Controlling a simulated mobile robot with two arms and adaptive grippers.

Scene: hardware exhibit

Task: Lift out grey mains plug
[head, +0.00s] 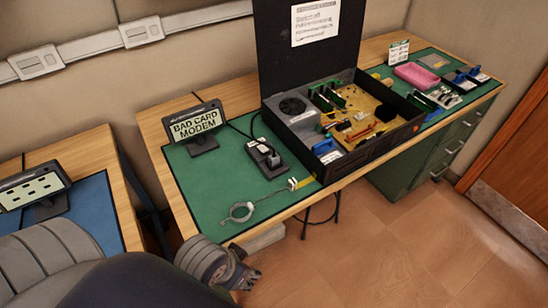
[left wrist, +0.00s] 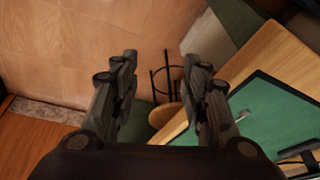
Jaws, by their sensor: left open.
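The grey mains plug (head: 264,147) appears to sit in a dark socket block (head: 274,162) on the green mat, left of the open black case. The plug is small here, so its exact seating is hard to tell. My left gripper (head: 243,277) is below and in front of the bench's front edge, well apart from the plug. In the left wrist view my left gripper (left wrist: 162,65) has its two fingers spread with nothing between them. The plug does not show in that view. My right gripper is in neither view.
The open case (head: 290,120) holds boards and a fan, with its lid (head: 305,60) raised behind. A "BAD CARD MODEM" sign (head: 196,125) stands left of the plug. A coiled wrist strap (head: 240,211) lies at the mat's front.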

